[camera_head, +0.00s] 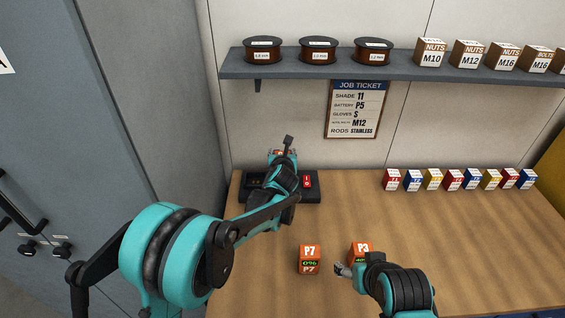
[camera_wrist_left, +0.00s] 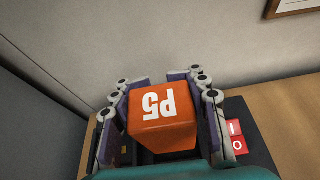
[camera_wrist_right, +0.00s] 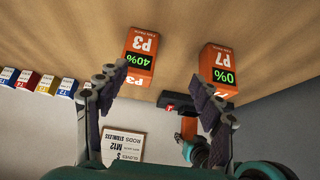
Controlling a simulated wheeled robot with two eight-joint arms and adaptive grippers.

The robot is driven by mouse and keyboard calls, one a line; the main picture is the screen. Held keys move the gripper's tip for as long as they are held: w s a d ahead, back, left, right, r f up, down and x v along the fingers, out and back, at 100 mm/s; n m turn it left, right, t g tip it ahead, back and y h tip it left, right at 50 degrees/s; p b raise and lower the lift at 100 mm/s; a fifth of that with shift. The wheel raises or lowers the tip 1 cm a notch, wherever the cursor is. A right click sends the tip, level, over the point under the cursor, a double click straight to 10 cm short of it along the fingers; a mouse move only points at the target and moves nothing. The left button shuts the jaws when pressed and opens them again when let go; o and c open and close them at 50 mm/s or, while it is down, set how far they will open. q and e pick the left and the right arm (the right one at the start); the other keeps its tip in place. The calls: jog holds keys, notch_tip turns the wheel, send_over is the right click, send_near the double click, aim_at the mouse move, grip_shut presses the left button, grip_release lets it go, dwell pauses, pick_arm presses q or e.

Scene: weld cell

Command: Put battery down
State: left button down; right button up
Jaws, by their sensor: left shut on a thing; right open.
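My left gripper (camera_head: 284,150) is shut on an orange battery marked P5 (camera_wrist_left: 162,118), which sits between its fingers in the left wrist view. In the head view the battery is mostly hidden by the gripper. It is over the dark charger box (camera_head: 314,195) at the table's back left; I cannot tell if it touches the box. Battery P7 (camera_head: 309,260) stands on the table. Battery P3 (camera_head: 361,250) stands to its right, partly hidden by my right arm. My right gripper (camera_wrist_right: 157,88) is open and empty, with P3 and P7 beyond its fingers.
A red switch (camera_head: 307,182) is on the charger box. Several small coloured boxes (camera_head: 453,180) line the table's back right. A shelf (camera_head: 400,67) with spools and nuts boxes hangs above. The job ticket (camera_head: 356,109) reads battery P5. The table's middle right is clear.

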pick_arm(q)
jog(key=shift+f+b, duration=0.6)
jog(key=shift+f, duration=1.05)
jog(key=shift+f, duration=0.2)
jog(key=c, duration=0.8)
grip_release()
jog(key=shift+r, duration=0.1)
jog(key=shift+r, duration=0.2)
jog(key=p+v, duration=0.3)
jog(key=v, duration=0.9)
jog(key=shift+f, duration=0.1)
